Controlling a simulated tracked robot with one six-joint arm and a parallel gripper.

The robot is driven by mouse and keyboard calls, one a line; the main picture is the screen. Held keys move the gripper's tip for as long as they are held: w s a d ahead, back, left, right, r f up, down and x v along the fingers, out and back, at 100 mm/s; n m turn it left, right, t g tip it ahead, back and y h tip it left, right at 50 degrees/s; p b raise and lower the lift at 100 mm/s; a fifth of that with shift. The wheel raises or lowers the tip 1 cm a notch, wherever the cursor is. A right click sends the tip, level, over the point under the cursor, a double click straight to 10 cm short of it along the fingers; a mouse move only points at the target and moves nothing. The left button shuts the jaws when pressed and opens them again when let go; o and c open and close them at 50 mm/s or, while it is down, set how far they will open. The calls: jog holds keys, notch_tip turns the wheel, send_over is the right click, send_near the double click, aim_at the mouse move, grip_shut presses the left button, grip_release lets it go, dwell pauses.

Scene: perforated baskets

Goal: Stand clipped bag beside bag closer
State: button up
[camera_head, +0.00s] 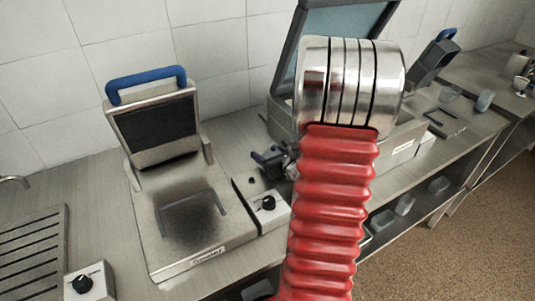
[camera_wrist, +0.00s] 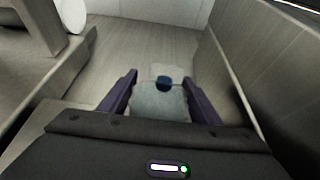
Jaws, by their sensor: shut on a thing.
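In the wrist view my gripper (camera_wrist: 160,77) is shut on a pale translucent bag (camera_wrist: 158,103), which sits between its two dark purple fingers. In the head view my gripper (camera_head: 270,160) is small and dark, partly hidden behind my red arm, over the counter between two machines. The bag is not clear there. I cannot tell for sure which machine is the bag closer; a steel press with a blue handle (camera_head: 146,83) stands at the left.
A large grey machine with a raised lid (camera_head: 345,20) stands behind my arm. A control box with a black knob (camera_head: 268,205) is near my gripper. Another blue-handled device (camera_head: 436,60) is farther right. In the wrist view, grey walls flank a strip of bare counter (camera_wrist: 140,45).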

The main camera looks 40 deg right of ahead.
jog(key=shift+d+f, duration=0.1)
jog(key=shift+f, duration=0.15)
jog(key=o, duration=1.2)
jog(key=shift+o, duration=0.2)
jog(key=shift+r, duration=0.1)
